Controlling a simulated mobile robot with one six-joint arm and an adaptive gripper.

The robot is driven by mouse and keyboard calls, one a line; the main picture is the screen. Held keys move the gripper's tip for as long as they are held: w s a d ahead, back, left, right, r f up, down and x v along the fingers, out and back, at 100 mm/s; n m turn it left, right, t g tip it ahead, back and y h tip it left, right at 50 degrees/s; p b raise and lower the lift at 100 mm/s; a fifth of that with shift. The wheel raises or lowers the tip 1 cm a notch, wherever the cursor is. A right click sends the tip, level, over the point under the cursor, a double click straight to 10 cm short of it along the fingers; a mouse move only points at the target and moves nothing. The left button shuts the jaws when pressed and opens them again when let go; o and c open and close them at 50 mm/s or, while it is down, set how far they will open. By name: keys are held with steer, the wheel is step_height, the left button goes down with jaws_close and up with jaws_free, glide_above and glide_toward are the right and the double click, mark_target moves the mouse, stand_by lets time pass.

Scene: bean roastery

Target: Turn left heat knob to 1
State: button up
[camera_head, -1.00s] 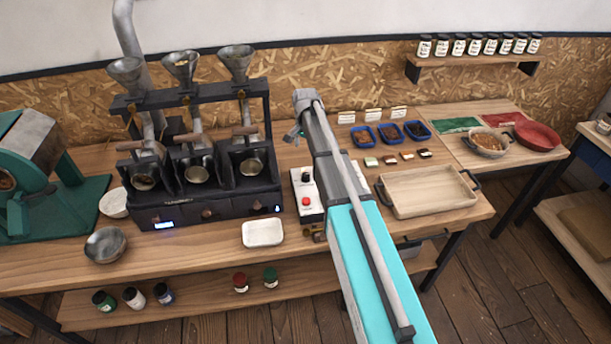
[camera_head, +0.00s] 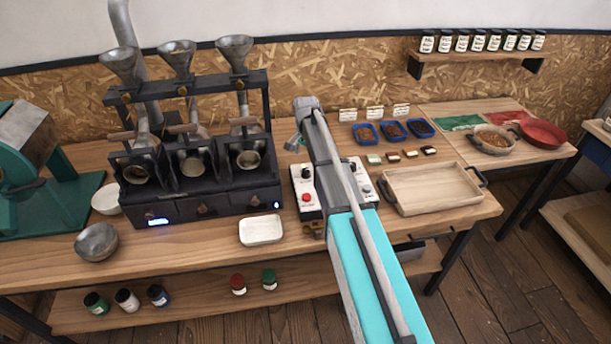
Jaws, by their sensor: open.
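The black three-station roaster (camera_head: 230,203) stands on the left half of the wooden bench, with small dark knobs and blue-lit displays along its front. A dark round knob sits low on the left station (camera_head: 151,212); its setting is too small to read. A white control box (camera_head: 306,190) right of the roaster carries a black knob (camera_head: 306,171) and a red button (camera_head: 306,197). Part of this box is hidden by my arm.
A white tray (camera_head: 261,241) and a metal bowl (camera_head: 96,242) lie near the front edge. A wooden tray (camera_head: 410,208), blue bins (camera_head: 394,143) and a red pan (camera_head: 541,134) stand at right. A green machine (camera_head: 40,190) stands at far left.

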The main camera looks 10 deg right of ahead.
mark_target(306, 170)
steer(key=shift+f+b, duration=3.5)
steer(key=shift+f, duration=0.3)
steer(key=shift+c, duration=0.3)
steer(key=shift+a, duration=0.1)
steer(key=c, duration=1.1)
